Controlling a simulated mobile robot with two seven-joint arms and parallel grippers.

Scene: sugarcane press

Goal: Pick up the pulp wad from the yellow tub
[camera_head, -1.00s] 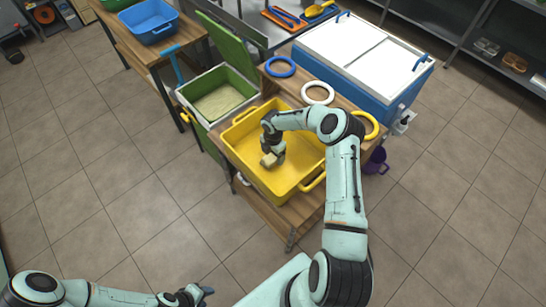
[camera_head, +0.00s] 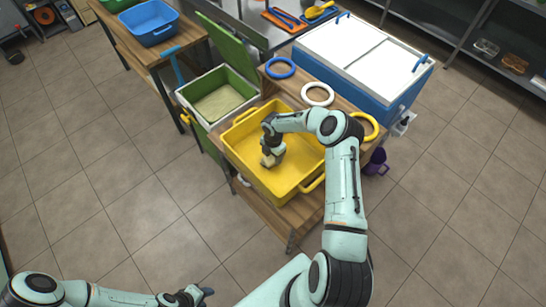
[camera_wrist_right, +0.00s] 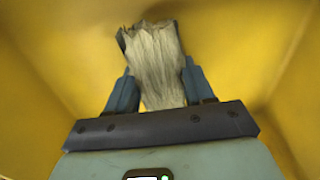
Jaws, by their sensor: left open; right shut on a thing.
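The yellow tub (camera_head: 295,179) sits on a wooden table in the middle of the head view. The pale, fibrous pulp wad (camera_head: 267,161) is inside the tub's outline, at my right gripper (camera_head: 271,155). In the right wrist view the pulp wad (camera_wrist_right: 155,55) stands between the two dark fingers of my right gripper (camera_wrist_right: 152,88), which is shut on it. Yellow tub walls (camera_wrist_right: 60,50) surround it there. I cannot tell whether the wad touches the tub floor. My left gripper (camera_head: 200,293) is open and empty at the bottom left, over the floor.
A green bin (camera_head: 225,98) with a raised lid adjoins the tub. Blue (camera_head: 280,67), white (camera_head: 317,94) and yellow (camera_head: 369,126) rings lie behind it. A blue-and-white chest (camera_head: 365,65) stands at the back right. A blue tub (camera_head: 150,24) is on another table. The left floor is clear.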

